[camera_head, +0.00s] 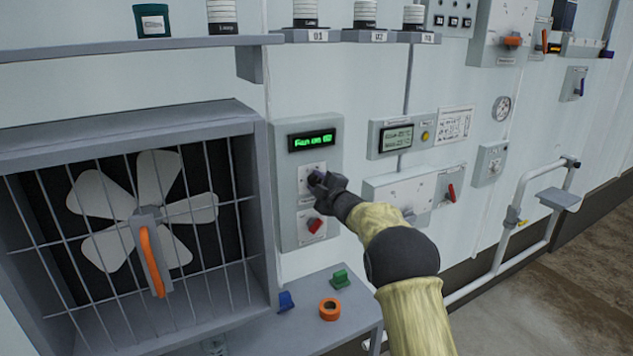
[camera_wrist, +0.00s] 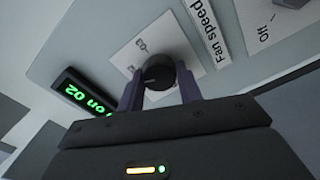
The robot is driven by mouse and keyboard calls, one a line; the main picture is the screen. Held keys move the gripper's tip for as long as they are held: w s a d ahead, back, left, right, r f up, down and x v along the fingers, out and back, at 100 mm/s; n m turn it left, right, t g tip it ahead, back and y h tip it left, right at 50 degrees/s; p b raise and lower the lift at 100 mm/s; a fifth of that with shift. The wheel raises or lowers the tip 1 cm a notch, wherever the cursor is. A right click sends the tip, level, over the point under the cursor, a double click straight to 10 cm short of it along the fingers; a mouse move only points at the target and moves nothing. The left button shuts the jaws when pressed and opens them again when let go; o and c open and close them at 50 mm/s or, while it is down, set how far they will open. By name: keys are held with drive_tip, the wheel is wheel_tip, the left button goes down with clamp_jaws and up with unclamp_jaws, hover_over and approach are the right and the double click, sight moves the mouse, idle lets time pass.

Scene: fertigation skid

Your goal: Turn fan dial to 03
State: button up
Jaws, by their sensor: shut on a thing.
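The fan dial is a dark round knob (camera_wrist: 159,73) on a white plate labelled "Fan speed" in the wrist view. My gripper (camera_wrist: 160,92) is shut on this knob, one finger on each side of it. In the head view my gripper (camera_head: 318,182) covers most of the knob on the grey control panel (camera_head: 290,235). The green display (camera_head: 312,140) above it reads "Fan on 02"; part of it also shows in the wrist view (camera_wrist: 85,95).
A red knob (camera_head: 314,225) sits just below the dial on the same panel. The caged fan (camera_head: 140,212) with an orange handle is at left. A low shelf (camera_head: 325,285) below holds a blue piece, a green piece and an orange ring. Other panels are at right.

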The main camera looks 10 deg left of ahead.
drive_tip(key=m+p, duration=0.1)
drive_tip(key=m, duration=0.2)
drive_tip(key=shift+d+m, duration=0.1)
drive_tip(key=shift+m, duration=0.3)
drive_tip(key=m+p, duration=0.1)
drive_tip(key=m, duration=0.2)
drive_tip(key=shift+m, duration=0.3)
drive_tip(key=m+p, duration=0.2)
drive_tip(key=m, duration=0.2)
drive_tip(key=shift+f+m, duration=0.15)
drive_tip(key=shift+m, duration=0.85)
drive_tip(key=o, duration=1)
